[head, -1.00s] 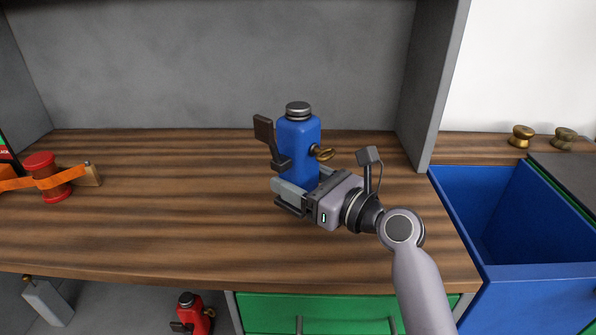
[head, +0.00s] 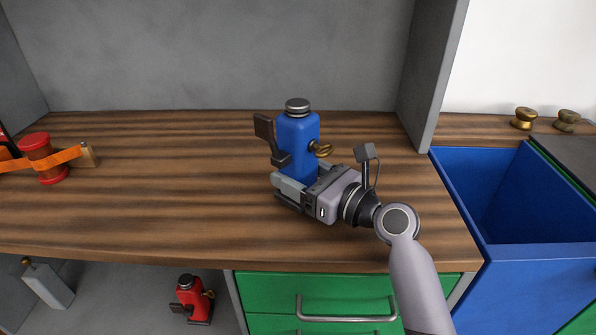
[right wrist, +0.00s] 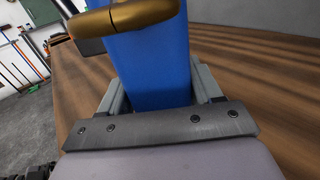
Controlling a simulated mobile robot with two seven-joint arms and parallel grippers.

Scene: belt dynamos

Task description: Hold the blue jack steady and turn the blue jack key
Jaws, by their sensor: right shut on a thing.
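The blue jack (head: 298,140) stands upright on the wooden worktop, with a round grey cap on top and a dark bracket on its left side. Its brass key (head: 321,149) sticks out from the right side, and shows large at the top of the right wrist view (right wrist: 125,17). My right gripper (head: 294,185) is shut on the lower part of the jack, a finger on either side of the blue body (right wrist: 150,70). My left gripper is not in view.
A red spool with an orange strap (head: 42,160) lies at the left of the worktop (head: 170,190). A blue bin (head: 500,200) and two brass knobs (head: 525,118) are at the right. A red jack (head: 190,298) stands below, beside green drawers (head: 270,290). The worktop's middle left is clear.

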